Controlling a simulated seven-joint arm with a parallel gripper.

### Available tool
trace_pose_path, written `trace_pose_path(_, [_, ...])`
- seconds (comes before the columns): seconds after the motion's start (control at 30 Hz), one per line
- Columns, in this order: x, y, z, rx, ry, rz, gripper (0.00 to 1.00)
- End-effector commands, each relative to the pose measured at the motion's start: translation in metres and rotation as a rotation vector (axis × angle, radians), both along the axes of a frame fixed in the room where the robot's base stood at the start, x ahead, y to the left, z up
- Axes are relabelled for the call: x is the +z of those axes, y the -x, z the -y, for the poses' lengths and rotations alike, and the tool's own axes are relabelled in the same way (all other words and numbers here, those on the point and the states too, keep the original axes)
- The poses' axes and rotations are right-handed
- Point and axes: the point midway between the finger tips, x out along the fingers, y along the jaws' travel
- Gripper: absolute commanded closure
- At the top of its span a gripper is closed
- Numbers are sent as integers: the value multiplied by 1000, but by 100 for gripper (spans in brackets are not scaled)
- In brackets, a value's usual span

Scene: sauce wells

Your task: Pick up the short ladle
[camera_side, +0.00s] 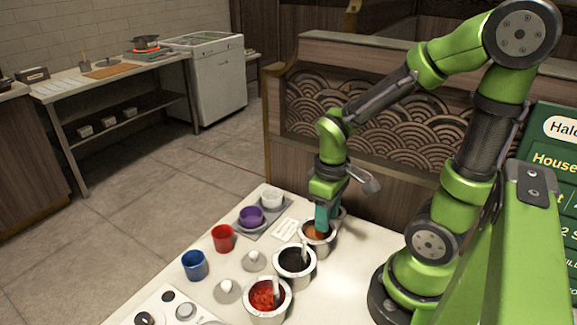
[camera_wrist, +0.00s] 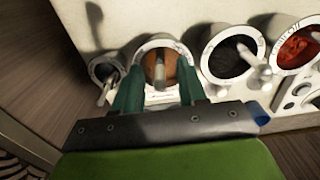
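My gripper (camera_side: 322,222) points down over the well of orange-brown sauce (camera_side: 316,237). In the wrist view its two teal fingers (camera_wrist: 158,92) are apart, with a ladle handle (camera_wrist: 160,72) standing between them in the brown sauce; I see no finger touching it. Other ladle handles stand in the small well (camera_wrist: 104,92), the black-sauce well (camera_wrist: 230,62) and the red-sauce well (camera_wrist: 298,48). In the side view, handles show in the black well (camera_side: 294,263) and red well (camera_side: 267,301). Which ladle is the short one I cannot tell for certain.
A blue cup (camera_side: 194,265), a red cup (camera_side: 223,238), a purple cup (camera_side: 251,216) and a white cup (camera_side: 271,198) line the white counter's far side. Grey lids (camera_side: 227,291) lie between cups and wells. A patterned wooden partition (camera_side: 400,125) stands behind.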

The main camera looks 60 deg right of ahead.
Motion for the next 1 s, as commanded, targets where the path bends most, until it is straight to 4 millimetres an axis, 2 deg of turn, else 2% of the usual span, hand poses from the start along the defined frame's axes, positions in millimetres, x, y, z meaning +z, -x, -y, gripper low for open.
trace_pose_path(0.03, [0,0,0,0,0,0,67])
trace_pose_path(0.2, [0,0,0,0,0,0,93])
trace_pose_path(0.27, [0,0,0,0,0,0,100])
trace_pose_path(0.53, [1,0,0,0,0,1,100])
trace_pose_path(0.67, [8,-1,0,0,2,4,100])
trace_pose_path(1.0, [71,-1,0,0,2,7,100])
